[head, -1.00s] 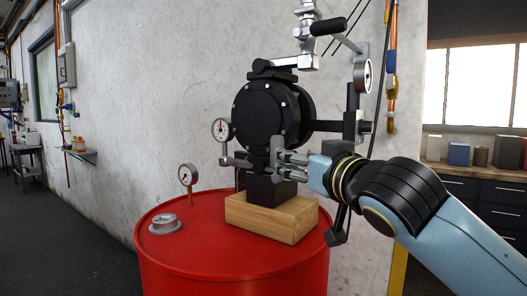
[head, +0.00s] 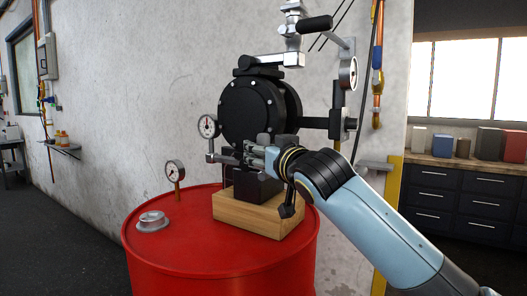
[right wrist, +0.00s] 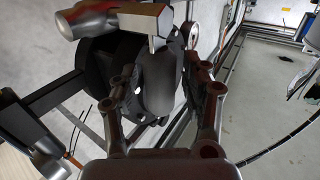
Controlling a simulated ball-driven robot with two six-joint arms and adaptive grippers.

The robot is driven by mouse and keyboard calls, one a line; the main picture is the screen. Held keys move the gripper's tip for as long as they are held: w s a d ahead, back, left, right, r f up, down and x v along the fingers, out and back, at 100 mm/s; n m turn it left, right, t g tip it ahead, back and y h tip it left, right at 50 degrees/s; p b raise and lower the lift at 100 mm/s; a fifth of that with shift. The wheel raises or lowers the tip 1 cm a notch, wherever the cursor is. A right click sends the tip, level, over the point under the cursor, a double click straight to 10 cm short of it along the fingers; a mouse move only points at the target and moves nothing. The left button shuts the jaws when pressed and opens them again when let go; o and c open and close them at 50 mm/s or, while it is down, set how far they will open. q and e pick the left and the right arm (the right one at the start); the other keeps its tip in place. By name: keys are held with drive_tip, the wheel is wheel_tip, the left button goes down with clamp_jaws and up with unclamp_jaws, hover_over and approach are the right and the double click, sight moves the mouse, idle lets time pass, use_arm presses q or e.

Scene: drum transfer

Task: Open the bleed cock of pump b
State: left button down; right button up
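The pump (head: 250,112) is a round black body with bolts around its face, standing on a wooden block (head: 262,217) on a red drum (head: 215,262). No letter on it is legible. My right gripper (head: 250,152) is in front of the pump's lower part, at the small grey fitting (head: 222,158) below the gauge. In the right wrist view, a dark grip-shaped handle (right wrist: 158,82) hangs from a grey metal fitting (right wrist: 110,20). My right gripper's fingers (right wrist: 160,92) stand on either side of this handle, seemingly with narrow gaps. My left gripper is not in view.
A dial gauge (head: 207,126) sits left of the pump, another (head: 175,171) rises from the drum beside a metal cap (head: 152,221). A black-handled valve (head: 314,24) and gauge (head: 348,73) are above right. A wall stands behind; open floor lies left.

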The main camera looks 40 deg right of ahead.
clamp_jaws()
drive_tip(key=shift+w, duration=0.1)
drive_tip(key=shift+f, duration=0.15)
drive_tip(key=shift+w, duration=0.1)
